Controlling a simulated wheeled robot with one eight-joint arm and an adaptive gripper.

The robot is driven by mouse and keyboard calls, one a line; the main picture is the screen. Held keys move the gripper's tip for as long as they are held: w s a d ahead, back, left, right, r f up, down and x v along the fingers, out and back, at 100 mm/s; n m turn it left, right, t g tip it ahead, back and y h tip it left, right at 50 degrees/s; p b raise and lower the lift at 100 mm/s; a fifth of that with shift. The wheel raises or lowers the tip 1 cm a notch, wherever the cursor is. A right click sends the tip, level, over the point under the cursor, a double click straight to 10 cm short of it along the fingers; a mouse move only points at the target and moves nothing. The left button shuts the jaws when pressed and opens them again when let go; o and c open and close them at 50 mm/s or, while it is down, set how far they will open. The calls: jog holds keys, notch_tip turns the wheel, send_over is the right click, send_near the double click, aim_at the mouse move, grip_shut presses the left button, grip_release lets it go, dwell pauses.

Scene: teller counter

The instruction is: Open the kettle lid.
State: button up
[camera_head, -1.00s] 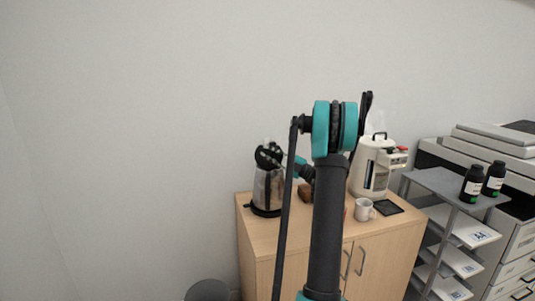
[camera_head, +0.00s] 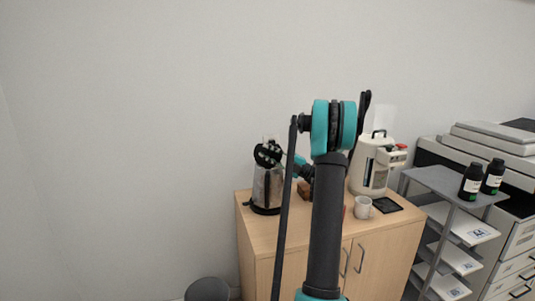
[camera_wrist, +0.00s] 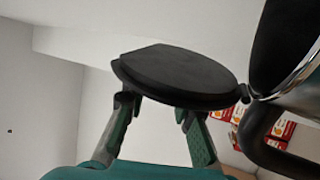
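The kettle (camera_head: 267,188) is silver with black parts and stands upright at the left end of the wooden cabinet. In the wrist view its body and rim (camera_wrist: 292,60) fill the right edge, with a black handle (camera_wrist: 270,135) below. The black round lid (camera_wrist: 175,75) stands swung away from the rim and joins it at a hinge on its right. My gripper (camera_wrist: 157,112) has its two green fingers apart, with the tips at the lid's near edge; I cannot tell whether they touch it. In the head view my gripper is small and partly hidden by my arm.
The wooden cabinet (camera_head: 385,232) also bears a white machine (camera_head: 369,165), a white mug (camera_head: 363,208) and a dark flat pad (camera_head: 387,205). A grey shelf rack (camera_head: 440,182) with dark bottles (camera_head: 472,184) stands to the right. Red-and-white boxes (camera_wrist: 280,130) show behind the kettle handle.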

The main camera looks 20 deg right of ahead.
jog(key=shift+o, duration=1)
jog(key=shift+d, duration=0.1)
jog(key=v, duration=1.2)
